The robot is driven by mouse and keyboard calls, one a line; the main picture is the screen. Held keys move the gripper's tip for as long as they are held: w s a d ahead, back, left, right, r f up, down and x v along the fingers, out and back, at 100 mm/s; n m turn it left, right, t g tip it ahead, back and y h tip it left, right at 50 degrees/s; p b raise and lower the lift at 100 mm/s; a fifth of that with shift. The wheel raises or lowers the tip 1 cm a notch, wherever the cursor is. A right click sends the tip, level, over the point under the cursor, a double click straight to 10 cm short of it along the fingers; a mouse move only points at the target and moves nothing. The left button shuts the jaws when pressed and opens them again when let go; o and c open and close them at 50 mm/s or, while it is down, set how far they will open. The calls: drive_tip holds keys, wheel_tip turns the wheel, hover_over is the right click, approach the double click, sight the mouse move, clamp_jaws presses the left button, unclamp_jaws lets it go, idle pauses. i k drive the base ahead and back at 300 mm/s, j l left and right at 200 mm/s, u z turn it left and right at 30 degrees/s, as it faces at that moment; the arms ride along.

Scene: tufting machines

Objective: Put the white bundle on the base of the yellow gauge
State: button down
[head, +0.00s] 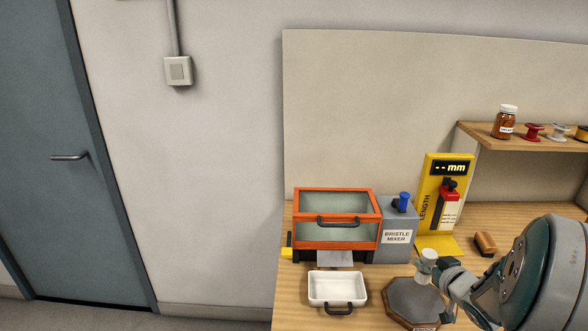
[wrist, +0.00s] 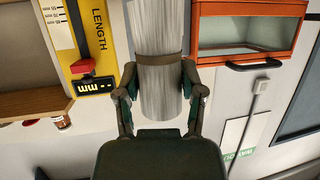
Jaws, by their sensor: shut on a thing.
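The white bundle (wrist: 165,95) is a cylinder of pale bristles with a brown band, filling the middle of the wrist view. My gripper (wrist: 160,72) is shut on it, one finger on each side. In the head view, the bundle (head: 428,256) is held above and behind a grey octagonal plate, in front of the yellow gauge. The yellow gauge (head: 431,190) stands upright with a dark "mm" display, a red slider and the word LENGTH. Its flat yellow base (head: 436,246) looks empty. The gauge (wrist: 96,30) also shows upside down at the left of the wrist view.
Left of the gauge stand a grey bristle mixer (head: 397,232) and an orange-framed box (head: 336,243). A white tray (head: 337,288) and the octagonal plate (head: 414,300) lie in front. A brown wooden piece (head: 485,244) lies right of the base. A shelf (head: 520,138) overhangs at right.

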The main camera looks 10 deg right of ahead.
sight(435, 243)
drive_tip(key=k, duration=1)
